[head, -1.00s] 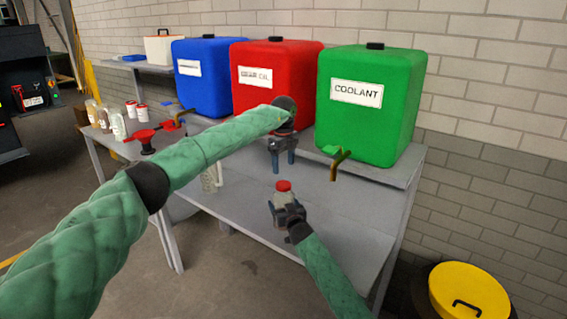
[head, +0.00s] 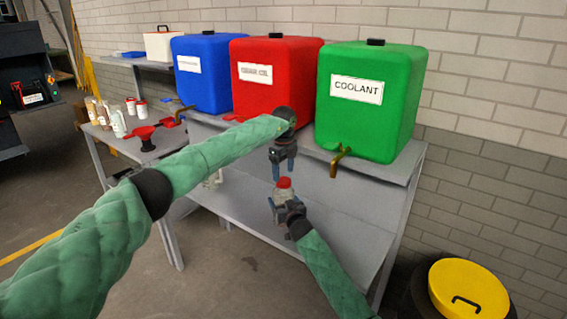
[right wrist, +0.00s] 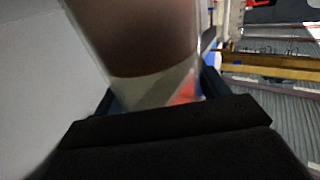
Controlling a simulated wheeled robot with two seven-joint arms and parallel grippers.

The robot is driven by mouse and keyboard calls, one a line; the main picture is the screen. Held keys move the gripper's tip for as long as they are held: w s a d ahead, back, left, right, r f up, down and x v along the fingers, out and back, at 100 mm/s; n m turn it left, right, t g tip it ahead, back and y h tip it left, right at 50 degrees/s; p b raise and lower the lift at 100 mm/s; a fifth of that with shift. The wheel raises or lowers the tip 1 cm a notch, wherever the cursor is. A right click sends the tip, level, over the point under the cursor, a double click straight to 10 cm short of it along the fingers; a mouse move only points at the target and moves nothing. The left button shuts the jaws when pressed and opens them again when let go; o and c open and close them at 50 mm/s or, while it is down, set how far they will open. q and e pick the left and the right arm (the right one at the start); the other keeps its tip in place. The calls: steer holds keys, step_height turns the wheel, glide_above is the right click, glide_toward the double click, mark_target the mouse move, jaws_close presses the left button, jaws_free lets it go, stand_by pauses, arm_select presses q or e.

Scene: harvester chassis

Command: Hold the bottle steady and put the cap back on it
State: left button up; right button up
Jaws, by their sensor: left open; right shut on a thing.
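The bottle (head: 283,198) is small and clear, and stands upright in my right gripper (head: 281,207), which is shut on it above the grey bench. A red cap (head: 284,183) shows at the bottle's top; I cannot tell whether it is seated. My left gripper (head: 283,174) is open and points down just above the cap, its fingertips close to the cap's level. I cannot tell whether they touch it. The right wrist view shows the clear bottle wall (right wrist: 165,92) close up, with brown contents; the cap is out of sight there.
Blue (head: 208,85), red (head: 262,100) and green (head: 365,110) tanks stand along the bench back (head: 375,168). A brass tap (head: 340,160) juts from the green tank. Several small bottles and a red funnel (head: 146,133) stand at left. A yellow-lidded bin (head: 468,285) is at right.

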mark_target(283, 180)
arm_select(q)
steer(key=shift+f, duration=1.75)
steer(key=c, duration=1)
